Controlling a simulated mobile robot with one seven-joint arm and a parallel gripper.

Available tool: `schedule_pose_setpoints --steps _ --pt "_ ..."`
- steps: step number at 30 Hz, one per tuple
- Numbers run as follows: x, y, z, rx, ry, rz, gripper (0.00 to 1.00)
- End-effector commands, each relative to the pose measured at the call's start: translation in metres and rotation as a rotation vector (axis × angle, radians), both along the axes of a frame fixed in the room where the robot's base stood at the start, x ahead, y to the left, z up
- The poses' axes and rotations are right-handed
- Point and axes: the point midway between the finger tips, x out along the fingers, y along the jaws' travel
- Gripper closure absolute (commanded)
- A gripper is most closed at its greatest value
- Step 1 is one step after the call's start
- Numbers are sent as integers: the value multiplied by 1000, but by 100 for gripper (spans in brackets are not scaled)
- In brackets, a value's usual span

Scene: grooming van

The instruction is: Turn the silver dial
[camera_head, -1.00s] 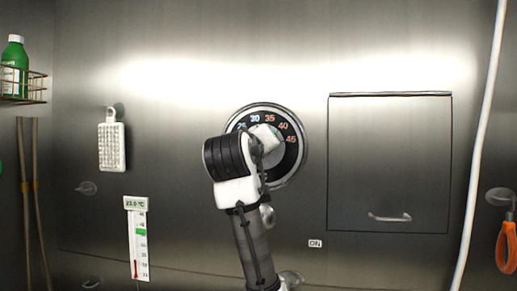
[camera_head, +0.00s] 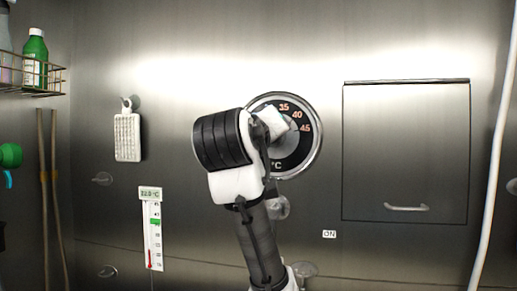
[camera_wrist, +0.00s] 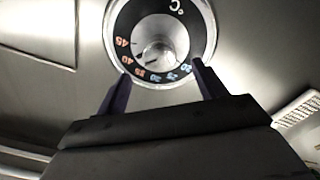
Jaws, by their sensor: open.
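The silver dial (camera_wrist: 158,40) is a round metal knob inside a black ring with coloured numbers and a "°C" mark, mounted on the steel wall. It appears upside down at the top of the wrist view. In the head view, the dial's ring (camera_head: 311,142) is partly hidden behind my wrist. My gripper (camera_wrist: 161,70) is open and empty. Its two dark fingers are spread across the numbered side of the ring, with the knob beyond and between them. No contact with the knob shows. The head view mostly hides the fingers.
A panel with a handle (camera_head: 405,150) is right of the dial, beside a white hose (camera_head: 495,170). A white brush (camera_head: 127,137) and a thermometer (camera_head: 151,235) hang at left. A wire rack (camera_head: 40,92) holds a green bottle (camera_head: 35,58). An "ON" label (camera_head: 329,234) is below.

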Motion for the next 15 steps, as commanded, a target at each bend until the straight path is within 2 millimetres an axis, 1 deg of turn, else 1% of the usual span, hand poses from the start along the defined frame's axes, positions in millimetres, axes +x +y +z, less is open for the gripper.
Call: schedule_pose_setpoints --steps 1,3,7,10,15 --pt "-13 3 -3 0 -5 1 30" --pt "-27 6 -3 0 -5 1 30" --pt "-48 10 -3 1 -2 0 30" --pt "-57 12 -3 0 -1 1 30" --pt "-63 13 -2 0 1 -1 30"
